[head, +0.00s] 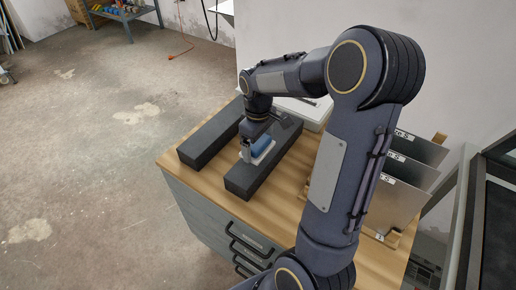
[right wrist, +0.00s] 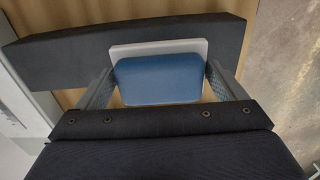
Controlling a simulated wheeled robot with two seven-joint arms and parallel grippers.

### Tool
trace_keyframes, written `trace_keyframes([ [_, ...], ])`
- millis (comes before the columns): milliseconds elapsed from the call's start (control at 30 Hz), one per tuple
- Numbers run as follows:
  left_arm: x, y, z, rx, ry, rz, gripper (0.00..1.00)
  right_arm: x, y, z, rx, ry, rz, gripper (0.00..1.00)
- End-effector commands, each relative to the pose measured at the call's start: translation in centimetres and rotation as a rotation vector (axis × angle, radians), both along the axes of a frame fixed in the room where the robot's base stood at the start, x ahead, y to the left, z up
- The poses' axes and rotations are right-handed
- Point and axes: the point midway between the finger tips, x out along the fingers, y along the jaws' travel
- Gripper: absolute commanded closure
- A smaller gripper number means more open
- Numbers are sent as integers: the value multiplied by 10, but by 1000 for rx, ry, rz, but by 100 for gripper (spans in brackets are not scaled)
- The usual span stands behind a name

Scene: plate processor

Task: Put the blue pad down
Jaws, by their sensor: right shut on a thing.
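The blue pad (head: 261,143) has a pale grey-white layer on one face. In the right wrist view the blue pad (right wrist: 158,79) sits between the two fingers of my right gripper (right wrist: 160,88), which is shut on it. In the head view my right gripper (head: 255,148) holds the pad at the near dark block (head: 262,172), close to its top. I cannot tell whether the pad touches the block. My left gripper is not in view.
A second dark block (head: 208,137) lies parallel on the wooden tabletop (head: 220,168), with bare wood between the two. A white box (head: 306,112) stands behind. Metal plates (head: 398,197) stand in a wooden rack at the right. Drawers (head: 215,215) are below.

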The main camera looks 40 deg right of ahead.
Motion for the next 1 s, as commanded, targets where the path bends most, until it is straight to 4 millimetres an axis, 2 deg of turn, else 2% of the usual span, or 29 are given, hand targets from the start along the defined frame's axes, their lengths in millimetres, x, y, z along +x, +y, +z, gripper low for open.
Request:
trace_keyframes([
  [200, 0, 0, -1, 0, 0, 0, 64, 2, -1, -30, 0, 3, 0, 34],
  [633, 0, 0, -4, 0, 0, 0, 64, 2, -1, -38, 0, 0, 0, 34],
  [667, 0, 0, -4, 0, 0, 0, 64, 2, -1, -37, 0, 0, 0, 8],
  [733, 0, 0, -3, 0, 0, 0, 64, 2, -1, -36, 0, 0, 0, 0],
  [1000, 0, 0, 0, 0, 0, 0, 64, 2, -1, -33, 0, 0, 0, 0],
])
